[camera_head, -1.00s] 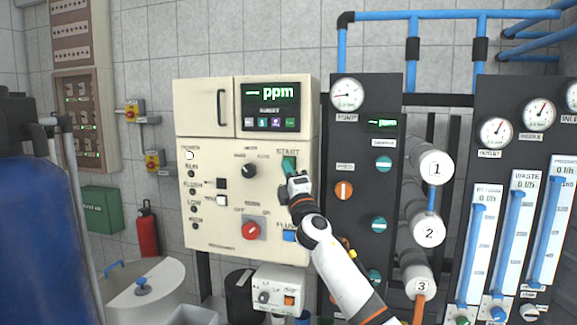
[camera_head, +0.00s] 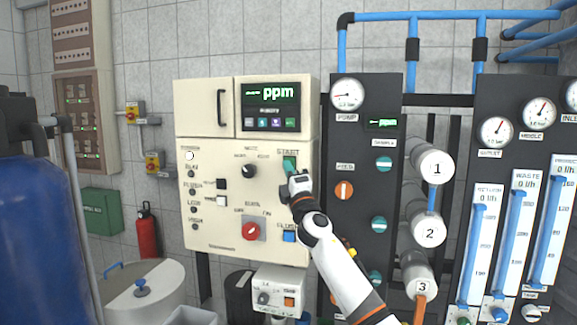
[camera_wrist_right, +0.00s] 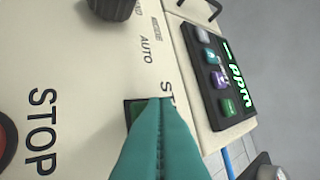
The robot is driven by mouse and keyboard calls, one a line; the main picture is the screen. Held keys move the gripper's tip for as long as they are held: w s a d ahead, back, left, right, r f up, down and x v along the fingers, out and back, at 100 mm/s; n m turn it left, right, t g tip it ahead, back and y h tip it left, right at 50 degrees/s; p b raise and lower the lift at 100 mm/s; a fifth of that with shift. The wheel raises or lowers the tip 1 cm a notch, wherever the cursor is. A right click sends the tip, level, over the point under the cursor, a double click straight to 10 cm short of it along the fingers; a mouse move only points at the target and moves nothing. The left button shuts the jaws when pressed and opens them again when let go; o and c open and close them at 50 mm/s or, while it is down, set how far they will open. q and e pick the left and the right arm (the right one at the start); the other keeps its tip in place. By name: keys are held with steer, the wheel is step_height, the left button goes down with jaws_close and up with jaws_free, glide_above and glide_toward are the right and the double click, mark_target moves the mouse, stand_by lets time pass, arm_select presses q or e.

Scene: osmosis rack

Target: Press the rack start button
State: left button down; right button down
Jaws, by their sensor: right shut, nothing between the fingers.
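The green start button (camera_head: 289,163) sits under the START label at the upper right of the cream control panel (camera_head: 215,235). My right gripper (camera_head: 291,172) is at the button, its shut teal fingers pointing into the panel. In the right wrist view the shut fingertips (camera_wrist_right: 160,101) overlap the green button (camera_wrist_right: 135,112), and only its left part shows. I cannot tell whether the tips touch it or whether it is pushed in. My left gripper is not in view.
Close by on the panel are a black selector knob (camera_head: 249,170), a red knob (camera_head: 251,231), and a blue flush button (camera_head: 289,236). A lit display (camera_head: 268,107) is above. The dark pump panel (camera_head: 362,215) with valves stands just right.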

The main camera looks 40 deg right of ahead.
steer(key=shift+w+d, duration=0.1)
stand_by(0.6)
steer(key=shift+s+a+p, duration=0.45)
steer(key=shift+s+a, duration=0.15)
steer(key=shift+a, duration=0.05)
steer(key=s+a+p, duration=0.2)
steer(key=s+a, duration=0.1)
steer(key=shift+s+a+p, duration=0.1)
steer(key=shift+a+p, duration=0.2)
steer(key=shift+a, duration=0.1)
stand_by(0.6)
